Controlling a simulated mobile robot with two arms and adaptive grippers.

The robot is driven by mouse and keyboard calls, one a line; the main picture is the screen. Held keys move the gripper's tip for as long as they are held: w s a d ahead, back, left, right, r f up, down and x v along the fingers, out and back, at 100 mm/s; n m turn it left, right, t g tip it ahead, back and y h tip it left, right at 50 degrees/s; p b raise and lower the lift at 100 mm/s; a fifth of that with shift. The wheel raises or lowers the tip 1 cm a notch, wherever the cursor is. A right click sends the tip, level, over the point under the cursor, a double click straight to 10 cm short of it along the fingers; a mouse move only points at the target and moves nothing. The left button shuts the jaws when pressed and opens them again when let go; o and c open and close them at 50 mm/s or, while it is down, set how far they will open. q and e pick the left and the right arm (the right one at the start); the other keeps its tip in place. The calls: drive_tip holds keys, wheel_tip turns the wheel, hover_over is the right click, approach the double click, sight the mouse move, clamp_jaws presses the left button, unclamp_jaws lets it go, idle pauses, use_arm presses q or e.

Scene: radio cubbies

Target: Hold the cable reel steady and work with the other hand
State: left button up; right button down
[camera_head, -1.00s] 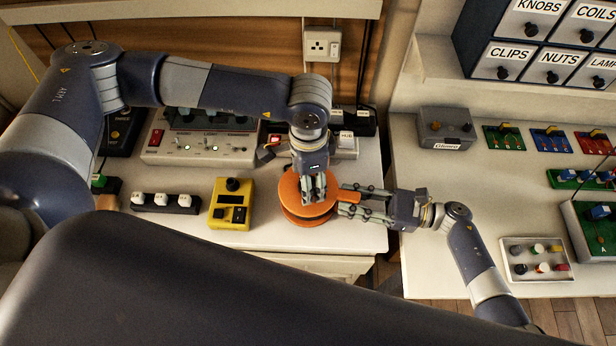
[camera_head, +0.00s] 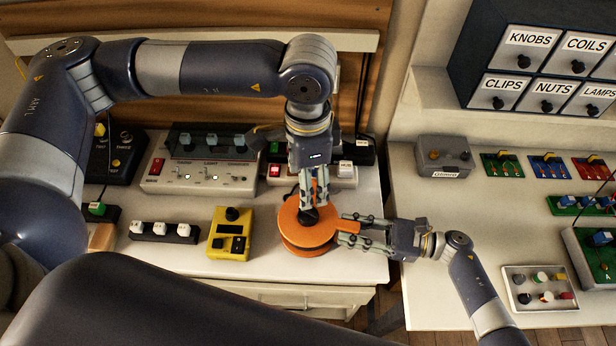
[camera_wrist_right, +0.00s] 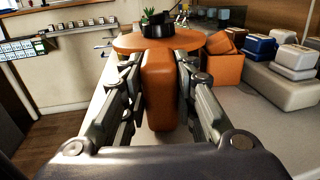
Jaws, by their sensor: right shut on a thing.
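The orange cable reel (camera_head: 298,243) lies flat at the front right of the left bench. Its black hub (camera_head: 308,214) shows on top. My right gripper (camera_head: 350,231) comes in from the right and is shut on the reel's orange handle; the handle (camera_wrist_right: 158,90) stands between its fingers in the right wrist view. My left gripper (camera_head: 314,203) points down over the back of the reel, just behind the hub. A strip of orange shows between its fingers; whether they grip anything or touch the reel is unclear.
A yellow meter box (camera_head: 230,233) stands just left of the reel. A row of white switches (camera_head: 163,232) and a grey console (camera_head: 200,178) stand farther left and back. A gap separates this bench from the right bench, which holds a parts tray (camera_head: 540,288).

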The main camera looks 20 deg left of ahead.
drive_tip(key=c, duration=1.2)
unclamp_jaws()
